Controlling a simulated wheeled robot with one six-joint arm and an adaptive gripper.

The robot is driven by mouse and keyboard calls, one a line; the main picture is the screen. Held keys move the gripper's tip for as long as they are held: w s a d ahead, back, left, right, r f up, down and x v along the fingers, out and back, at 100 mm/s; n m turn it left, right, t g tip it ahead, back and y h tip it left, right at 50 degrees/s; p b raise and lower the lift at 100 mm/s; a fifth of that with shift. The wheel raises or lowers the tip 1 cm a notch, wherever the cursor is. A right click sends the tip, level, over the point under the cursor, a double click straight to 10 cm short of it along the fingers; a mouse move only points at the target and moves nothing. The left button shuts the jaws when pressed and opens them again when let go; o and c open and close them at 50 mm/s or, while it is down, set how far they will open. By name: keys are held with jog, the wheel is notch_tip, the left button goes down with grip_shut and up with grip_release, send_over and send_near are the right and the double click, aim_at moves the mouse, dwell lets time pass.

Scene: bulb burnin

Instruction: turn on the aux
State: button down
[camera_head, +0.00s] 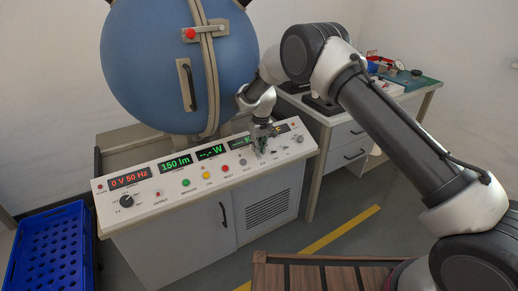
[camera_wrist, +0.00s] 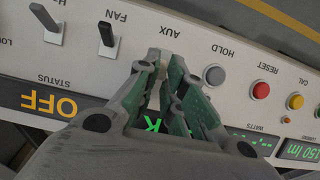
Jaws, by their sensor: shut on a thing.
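The AUX toggle switch (camera_wrist: 155,90) is a lever on the panel below the AUX label, seen upside down in the wrist view. Only a grey part of it shows between my fingers, so I cannot tell which way it is thrown. My gripper (camera_wrist: 163,68) has green fingers and is shut on this lever. In the head view my gripper (camera_head: 261,144) is at the right part of the white control panel (camera_head: 150,204). A STATUS display (camera_wrist: 53,104) reads OFF in amber.
The FAN toggle (camera_wrist: 107,38) and another toggle (camera_wrist: 47,22) stand close beside my gripper. A grey HOLD button (camera_wrist: 214,75) is on the other side. A blue sphere (camera_head: 165,70) rises behind the panel. A blue crate (camera_head: 50,250) and wooden slatted surface (camera_head: 320,275) are nearby.

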aim_at(260, 159)
jog(key=c, duration=1.5)
grip_release()
jog(key=r, duration=0.8)
jog(key=s+r, duration=0.1)
jog(key=r, duration=0.2)
jog(key=shift+d+r, duration=0.35)
jog(key=shift+r, duration=0.05)
jog(key=s+d+f+g+h, duration=0.1)
jog(key=s+d+f, duration=0.2)
jog(key=s, duration=0.1)
jog(key=s+d+r+m, duration=0.1)
jog(key=s+d+r, duration=0.8)
jog(key=s+d, duration=0.15)
jog(key=s+d+r+m, duration=0.1)
jog(key=s+d+r, duration=0.8)
jog(key=d, duration=0.3)
jog(key=s+d+r+m+t, duration=0.1)
jog(key=s+d+r, duration=0.2)
jog(key=s+d, duration=0.2)
jog(key=s+d+r+m+t, duration=0.1)
jog(key=s+d+r+m, duration=0.1)
jog(key=s+d, duration=0.3)
jog(key=s+d+r+m+t, duration=0.1)
jog(key=s+d+r+t, duration=0.1)
jog(key=s+d+r, duration=0.3)
jog(key=shift+s+d+m, duration=0.2)
jog(key=shift+s, duration=0.9)
jog(key=shift+s+d+m, duration=0.15)
jog(key=shift+s+m, duration=0.05)
jog(key=shift+s, duration=0.85)
